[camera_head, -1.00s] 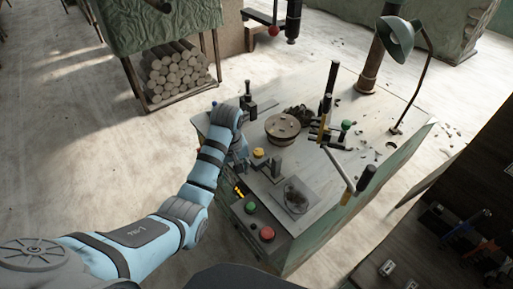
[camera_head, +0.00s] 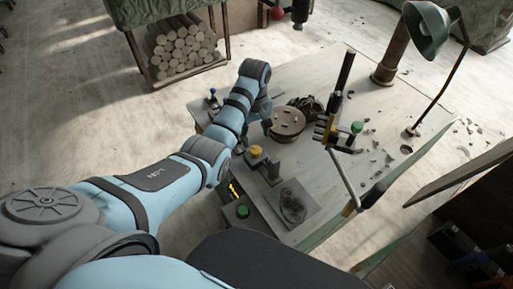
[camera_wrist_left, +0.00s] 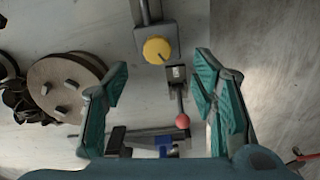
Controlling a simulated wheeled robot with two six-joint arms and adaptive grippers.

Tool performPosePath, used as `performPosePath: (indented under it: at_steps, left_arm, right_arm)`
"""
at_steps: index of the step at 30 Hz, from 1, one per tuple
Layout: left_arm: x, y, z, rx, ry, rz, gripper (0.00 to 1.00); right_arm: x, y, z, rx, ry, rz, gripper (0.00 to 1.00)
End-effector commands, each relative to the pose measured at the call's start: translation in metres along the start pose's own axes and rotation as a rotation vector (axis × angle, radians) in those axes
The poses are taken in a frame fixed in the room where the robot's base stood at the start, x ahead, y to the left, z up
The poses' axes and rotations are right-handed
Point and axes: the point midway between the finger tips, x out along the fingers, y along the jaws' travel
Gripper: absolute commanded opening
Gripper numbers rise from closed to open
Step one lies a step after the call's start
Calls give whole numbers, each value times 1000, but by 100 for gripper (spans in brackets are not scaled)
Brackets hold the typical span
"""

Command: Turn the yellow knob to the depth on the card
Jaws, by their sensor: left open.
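The yellow knob (camera_head: 256,151) sits on a small grey block near the bench's left edge. It also shows in the left wrist view (camera_wrist_left: 157,50), with a dark line on its face. My left gripper (camera_head: 264,122) is beyond the knob in the head view, partly hidden by its own wrist. In the left wrist view its green-padded fingers (camera_wrist_left: 158,84) are wide apart with nothing held. The knob appears just ahead of the gap between them, not gripped. I cannot make out a card with a readable depth. My right gripper is out of view.
A round wheel (camera_head: 287,123) with blocks stands beside the gripper. A red-tipped lever (camera_wrist_left: 182,121) shows between the fingers. A grey plate with a dark patch (camera_head: 293,202), a green button (camera_head: 242,211), tall handles (camera_head: 345,75) and a lamp (camera_head: 427,28) are around the bench.

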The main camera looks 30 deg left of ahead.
Motion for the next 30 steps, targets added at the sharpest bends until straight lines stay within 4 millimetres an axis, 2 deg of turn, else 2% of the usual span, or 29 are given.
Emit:
performPosePath:
  at_steps: [1,3,7,11,18,20,27,30]
  left_arm:
    - [17,-1,0,-1,-2,-3,52]
    - [37,-1,0,-1,-2,-3,52]
    - [64,0,0,0,0,-1,52]
    - [76,0,0,2,1,0,52]
    - [77,1,0,3,2,2,52]
    - [76,2,0,4,2,1,44]
    - [76,2,0,4,2,1,6]
    - [76,2,0,5,2,1,4]
  right_arm:
    - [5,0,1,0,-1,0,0]
    - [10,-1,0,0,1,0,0]
    - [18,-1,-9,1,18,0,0]
    - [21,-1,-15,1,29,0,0]
    - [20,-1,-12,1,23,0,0]
    - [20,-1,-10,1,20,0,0]
    - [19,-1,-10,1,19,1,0]
    - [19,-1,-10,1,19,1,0]
